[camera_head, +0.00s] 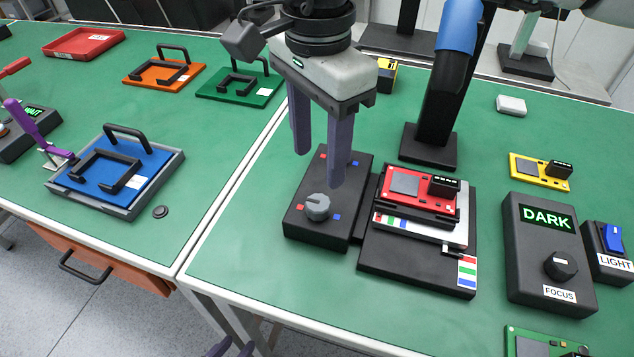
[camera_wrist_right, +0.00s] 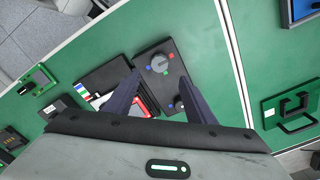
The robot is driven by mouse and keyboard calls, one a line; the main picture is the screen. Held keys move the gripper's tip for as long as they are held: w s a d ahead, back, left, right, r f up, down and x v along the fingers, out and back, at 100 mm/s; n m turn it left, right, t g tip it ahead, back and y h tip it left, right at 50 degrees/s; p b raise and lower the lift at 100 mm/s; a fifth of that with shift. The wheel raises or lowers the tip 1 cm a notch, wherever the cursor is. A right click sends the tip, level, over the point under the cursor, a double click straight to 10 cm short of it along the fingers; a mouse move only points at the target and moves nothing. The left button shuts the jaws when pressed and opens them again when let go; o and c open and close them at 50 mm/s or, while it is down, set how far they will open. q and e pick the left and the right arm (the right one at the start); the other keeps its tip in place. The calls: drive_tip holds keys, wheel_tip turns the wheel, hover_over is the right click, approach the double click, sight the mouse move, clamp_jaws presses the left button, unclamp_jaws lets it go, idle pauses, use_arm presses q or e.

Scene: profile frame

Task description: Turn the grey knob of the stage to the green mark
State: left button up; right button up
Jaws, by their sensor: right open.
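The grey knob (camera_head: 317,207) is on top of a black control box (camera_head: 310,235), with small red and blue marks around it. It also shows in the right wrist view (camera_wrist_right: 160,63), where a second dark knob (camera_wrist_right: 178,105) is partly behind a finger. The stage (camera_head: 462,232) beside the box carries a red board (camera_head: 404,207). Colour strips with green bands show on the stage and its black base (camera_head: 405,265). My right gripper (camera_head: 318,165) is open and empty, above the box behind the grey knob. My left gripper (camera_head: 230,347) barely shows at the bottom edge.
A focus box (camera_head: 519,270) reading DARK and a light switch box (camera_head: 613,270) stand at the right. A black column (camera_head: 430,145) rises behind the stage. A blue fixture (camera_head: 130,190) sits on the left table. The green top left of the control box is clear.

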sight(317, 203)
wheel_tip(317, 203, down, 9)
drive_tip(key=shift+s+p, duration=0.15)
drive_tip(key=shift+p, duration=0.35)
